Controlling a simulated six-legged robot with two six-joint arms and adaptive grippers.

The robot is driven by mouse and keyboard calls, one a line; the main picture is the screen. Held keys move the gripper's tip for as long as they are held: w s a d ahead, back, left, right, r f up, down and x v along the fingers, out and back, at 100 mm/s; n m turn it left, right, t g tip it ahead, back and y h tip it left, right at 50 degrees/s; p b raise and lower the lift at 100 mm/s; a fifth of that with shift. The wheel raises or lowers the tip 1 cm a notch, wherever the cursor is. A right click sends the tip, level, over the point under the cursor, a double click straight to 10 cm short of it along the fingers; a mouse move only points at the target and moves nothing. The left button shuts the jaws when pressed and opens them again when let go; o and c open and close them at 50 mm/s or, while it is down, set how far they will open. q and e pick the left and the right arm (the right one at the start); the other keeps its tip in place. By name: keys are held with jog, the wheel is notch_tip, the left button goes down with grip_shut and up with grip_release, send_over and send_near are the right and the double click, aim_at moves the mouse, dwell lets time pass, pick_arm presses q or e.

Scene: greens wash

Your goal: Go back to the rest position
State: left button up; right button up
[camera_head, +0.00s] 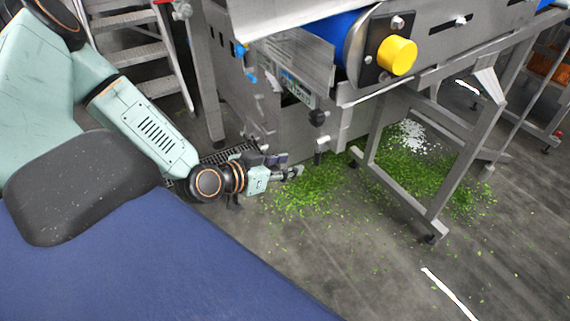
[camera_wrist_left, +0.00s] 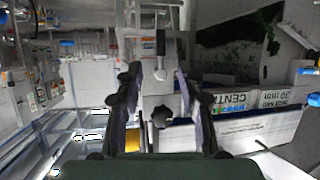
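My left gripper (camera_head: 291,172) is stretched out low in front of the steel machine (camera_head: 345,125) in the head view, above floor strewn with green leaf bits (camera_head: 310,190). In the left wrist view its two dark fingers (camera_wrist_left: 159,78) stand apart with a clear gap and nothing held between them. A black knob (camera_wrist_left: 162,116) shows beyond the gap, apart from the fingers. My right gripper is in neither view.
The machine carries a blue roller (camera_head: 335,40) with a yellow cap (camera_head: 397,56). Its steel leg frame (camera_head: 405,195) stands right of the gripper. Metal steps (camera_head: 135,50) stand behind my left arm. Grey floor (camera_head: 370,265) is open in front.

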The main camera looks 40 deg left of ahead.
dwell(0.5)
pick_arm(q)
jog(key=s+d+f+n+g+y, duration=0.1)
jog(key=s+d+f+g, duration=0.2)
jog(key=s, duration=0.6)
jog(key=s+d+f+n+g+y, duration=0.1)
jog(key=s+d+f+g, duration=0.2)
jog(key=s+f+g, duration=0.2)
jog(key=s+d+f+g, duration=0.3)
jog(key=s+f+g, duration=0.2)
jog(key=s, duration=0.8)
notch_tip(320, 180, down, 2)
jog(key=shift+s+d+f+n+y, duration=0.2)
jog(key=shift+s+d+n+y, duration=0.05)
jog(key=shift+d+n+y, duration=0.15)
